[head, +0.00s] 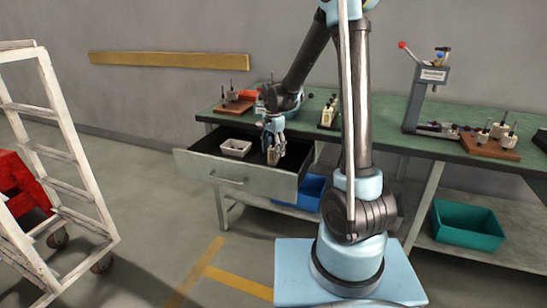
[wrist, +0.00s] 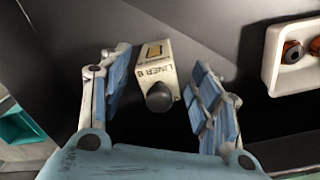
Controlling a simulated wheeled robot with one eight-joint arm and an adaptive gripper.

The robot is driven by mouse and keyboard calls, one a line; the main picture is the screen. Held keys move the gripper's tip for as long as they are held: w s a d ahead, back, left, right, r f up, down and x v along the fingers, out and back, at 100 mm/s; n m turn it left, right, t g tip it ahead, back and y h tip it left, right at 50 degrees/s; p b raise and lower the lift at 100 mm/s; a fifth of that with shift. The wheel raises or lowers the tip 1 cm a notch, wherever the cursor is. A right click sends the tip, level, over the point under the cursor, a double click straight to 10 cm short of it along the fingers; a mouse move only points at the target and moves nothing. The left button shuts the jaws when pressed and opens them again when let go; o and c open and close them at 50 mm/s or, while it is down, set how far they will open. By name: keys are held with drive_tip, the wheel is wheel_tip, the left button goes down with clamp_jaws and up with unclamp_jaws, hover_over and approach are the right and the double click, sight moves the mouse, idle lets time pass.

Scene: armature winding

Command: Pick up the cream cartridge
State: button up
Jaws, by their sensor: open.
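The cream cartridge (wrist: 156,72) stands in the open drawer, with a dark round knob on its near end and lettering that appears to read "LINER" on its side. In the head view the cartridge (head: 273,155) shows just below my gripper (head: 273,138). In the wrist view my gripper (wrist: 160,105) is open, its blue-padded fingers on the left and right of the cartridge. Gaps show between the fingers and the cartridge, and I see no contact.
The drawer (head: 228,178) is pulled out under the green bench (head: 400,137). A white tray (head: 235,148) sits in it left of the cartridge and holds small orange-and-dark parts (wrist: 293,52). A blue bin (head: 312,192) is below. A white cart (head: 85,190) stands at left.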

sight(273, 154)
drive_tip(key=shift+f, duration=1.5)
drive_tip(key=c, duration=1)
drive_tip(key=shift+r, duration=0.15)
wheel_tip(273, 154, up, 10)
drive_tip(key=shift+f, duration=0.1)
